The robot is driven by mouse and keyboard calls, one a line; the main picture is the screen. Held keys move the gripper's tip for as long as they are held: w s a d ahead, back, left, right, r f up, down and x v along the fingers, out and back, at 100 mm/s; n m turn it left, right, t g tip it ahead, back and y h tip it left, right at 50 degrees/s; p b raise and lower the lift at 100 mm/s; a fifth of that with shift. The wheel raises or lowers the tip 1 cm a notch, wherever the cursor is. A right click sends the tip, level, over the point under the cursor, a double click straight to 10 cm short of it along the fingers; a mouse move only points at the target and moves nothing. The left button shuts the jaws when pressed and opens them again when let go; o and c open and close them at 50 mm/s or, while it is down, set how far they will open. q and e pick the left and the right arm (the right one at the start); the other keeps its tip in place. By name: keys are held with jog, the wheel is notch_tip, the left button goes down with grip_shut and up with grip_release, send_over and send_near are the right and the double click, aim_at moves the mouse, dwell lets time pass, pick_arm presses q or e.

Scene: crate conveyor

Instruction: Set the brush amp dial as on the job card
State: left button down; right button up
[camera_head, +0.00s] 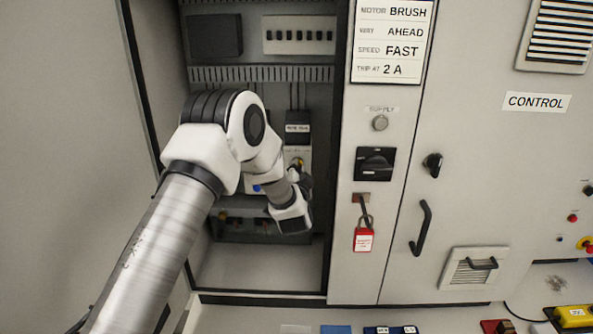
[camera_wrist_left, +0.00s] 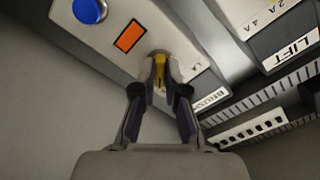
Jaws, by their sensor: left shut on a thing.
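The job card (camera_head: 392,40) in the head view reads motor BRUSH, way AHEAD, speed FAST, trip at 2 A. The brush unit carries a BRUSH label (camera_wrist_left: 209,98) in the left wrist view. Its amp dial (camera_wrist_left: 160,74) shows a yellow part between my fingertips. My left gripper (camera_wrist_left: 160,68) is shut on this dial. In the head view my left gripper (camera_head: 300,172) is inside the open cabinet, at the unit's front. The fingers hide most of the dial and its scale, so I cannot read its setting. My right gripper is in neither view.
The brush unit also has a blue button (camera_wrist_left: 89,10) and an orange window (camera_wrist_left: 130,36). A LIFT unit (camera_wrist_left: 299,42) with 2A and 4A marks is close beside it. A red padlock (camera_head: 363,239) hangs on the panel right of the cabinet opening.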

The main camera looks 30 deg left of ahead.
pick_arm(q)
jog(key=shift+f+n+b, duration=0.1)
jog(key=shift+n+b, duration=4.7)
jog(key=shift+b, duration=0.15)
jog(key=c, duration=1.2)
grip_release()
jog(key=shift+d, duration=0.1)
